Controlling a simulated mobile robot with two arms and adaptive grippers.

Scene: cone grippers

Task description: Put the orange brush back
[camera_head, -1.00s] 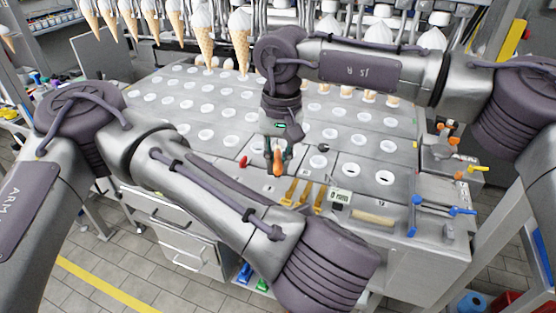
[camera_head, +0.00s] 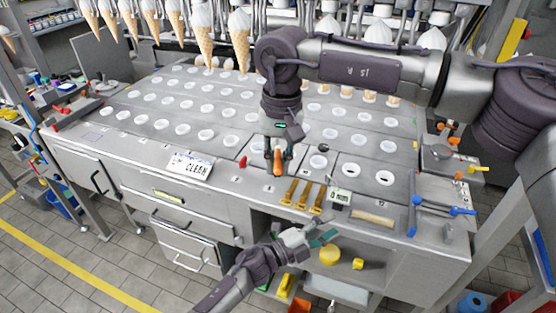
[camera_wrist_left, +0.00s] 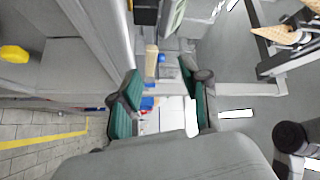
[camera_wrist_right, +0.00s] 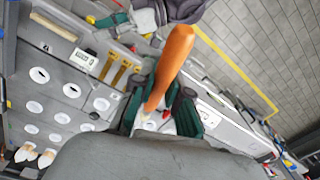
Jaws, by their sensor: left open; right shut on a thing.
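The orange brush (camera_head: 278,168) is in my right gripper (camera_head: 278,155), above the front edge of the metal worktop. In the right wrist view its orange handle (camera_wrist_right: 172,65) sticks out beyond the green fingertips; the end near the palm is pale and partly hidden. The right gripper is shut on it. My left gripper (camera_head: 312,236) is in front of the worktop at the open shelf bay, low and empty. The left wrist view shows its green fingers (camera_wrist_left: 163,98) spread apart with nothing between them.
The worktop (camera_head: 228,176) has rows of white-rimmed holes. A CLEAN card (camera_head: 190,166), yellow tools (camera_head: 303,194), a small display (camera_head: 339,197) and a wooden block (camera_head: 373,217) lie along the front. A yellow thing (camera_head: 330,254) is in the bay below. Cones hang behind.

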